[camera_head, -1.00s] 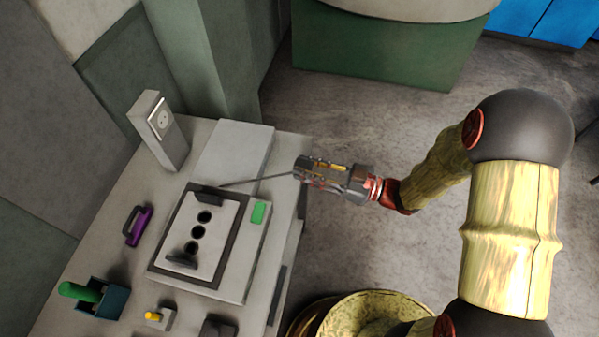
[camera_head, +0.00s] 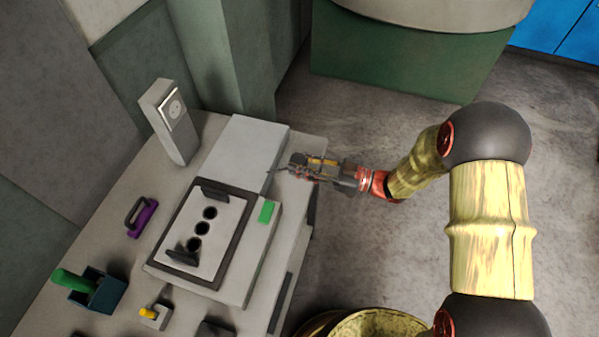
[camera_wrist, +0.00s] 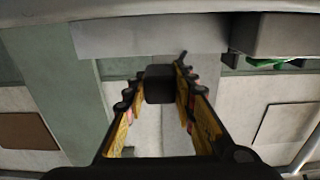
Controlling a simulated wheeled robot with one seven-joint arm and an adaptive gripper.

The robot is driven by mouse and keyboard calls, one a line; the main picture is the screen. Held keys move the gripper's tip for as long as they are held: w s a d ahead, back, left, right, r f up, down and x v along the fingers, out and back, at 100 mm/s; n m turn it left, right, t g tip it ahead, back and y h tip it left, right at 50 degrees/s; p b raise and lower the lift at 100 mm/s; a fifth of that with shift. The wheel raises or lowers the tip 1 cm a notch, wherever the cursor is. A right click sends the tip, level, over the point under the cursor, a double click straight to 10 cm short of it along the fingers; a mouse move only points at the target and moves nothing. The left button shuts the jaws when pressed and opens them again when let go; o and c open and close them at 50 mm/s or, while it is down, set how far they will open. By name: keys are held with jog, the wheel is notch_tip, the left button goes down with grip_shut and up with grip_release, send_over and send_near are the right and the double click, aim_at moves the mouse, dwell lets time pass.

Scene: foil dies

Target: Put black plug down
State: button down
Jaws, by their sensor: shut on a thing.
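In the wrist view, a black plug (camera_wrist: 160,84) shows as a dark block between the two finger tips, and my gripper (camera_wrist: 160,98) is shut on it. In the head view, my gripper (camera_head: 293,163) points left, just off the right side of the light grey slab on the workbench. The plug is hard to make out there. A thin dark line (camera_head: 270,181) shows just left of the finger tips; I cannot tell whether it touches the slab.
A grey socket post (camera_head: 172,120) stands at the back of the bench (camera_head: 118,218). A purple handle (camera_head: 142,217) and green-handled box (camera_head: 97,290) are left.

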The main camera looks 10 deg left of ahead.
jog(key=shift+w+a+f, duration=0.35)
jog(key=shift+w+f, duration=0.15)
jog(key=shift+f, duration=0.2)
jog(key=shift+w+a+f+b, duration=0.1)
jog(key=shift+w+f+b, duration=0.1)
jog(key=shift+f+b, duration=1.25)
jog(key=shift+f, duration=0.3)
jog(key=shift+f, duration=0.5)
jog(key=shift+s+f, duration=0.1)
